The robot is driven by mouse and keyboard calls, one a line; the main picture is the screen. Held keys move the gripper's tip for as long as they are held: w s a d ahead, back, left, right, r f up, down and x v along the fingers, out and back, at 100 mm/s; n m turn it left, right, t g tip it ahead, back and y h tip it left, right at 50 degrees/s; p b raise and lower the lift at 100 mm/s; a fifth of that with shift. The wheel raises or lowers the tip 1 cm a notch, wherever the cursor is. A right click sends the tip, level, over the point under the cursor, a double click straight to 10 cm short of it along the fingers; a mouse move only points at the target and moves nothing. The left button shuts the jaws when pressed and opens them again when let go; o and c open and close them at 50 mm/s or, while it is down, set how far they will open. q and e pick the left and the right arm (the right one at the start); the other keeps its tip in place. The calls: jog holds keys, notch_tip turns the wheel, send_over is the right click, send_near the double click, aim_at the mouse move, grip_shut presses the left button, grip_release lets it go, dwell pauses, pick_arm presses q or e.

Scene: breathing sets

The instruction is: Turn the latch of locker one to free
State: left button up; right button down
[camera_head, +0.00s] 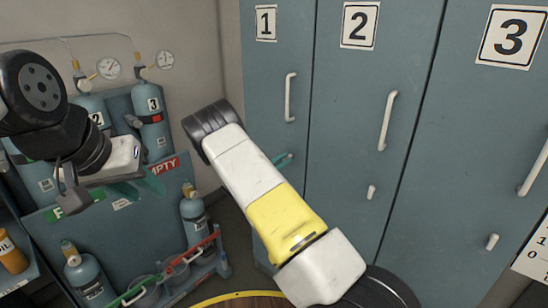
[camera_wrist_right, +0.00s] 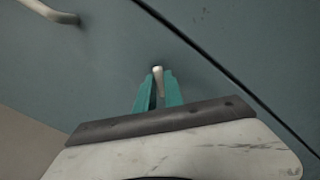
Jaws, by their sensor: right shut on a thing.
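Locker one (camera_head: 264,65) is a blue-grey door with a "1" label and a pale upright handle (camera_head: 290,97). Its latch (camera_wrist_right: 158,75) is a small pale lever below the handle. In the right wrist view the latch sits between the teal fingers of my right gripper (camera_wrist_right: 159,92), which is shut on it. In the head view only a bit of the right gripper's teal fingers (camera_head: 285,160) shows, and my right forearm hides the latch. My left gripper (camera_head: 150,184) is at the left, in front of the gas cylinder rack and away from the lockers; its finger opening is unclear.
Locker two (camera_head: 345,120) and locker three (camera_head: 460,130) stand to the right, each with a handle and small latch. A rack with several gas cylinders (camera_head: 152,122) and gauges stands at left. A yellow-rimmed round thing (camera_head: 235,296) is at the bottom.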

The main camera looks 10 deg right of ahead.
jog(key=m, duration=0.4)
jog(key=shift+m, duration=0.3)
jog(key=m, duration=0.4)
jog(key=shift+f+m, duration=0.15)
jog(key=shift+m, duration=0.25)
jog(key=shift+s, duration=0.1)
jog(key=c, duration=1.4)
grip_release()
jog(key=shift+d, duration=0.1)
jog(key=shift+c, duration=0.2)
jog(key=v, duration=0.7)
jog(key=shift+s+a, duration=0.25)
jog(key=shift+a, duration=0.1)
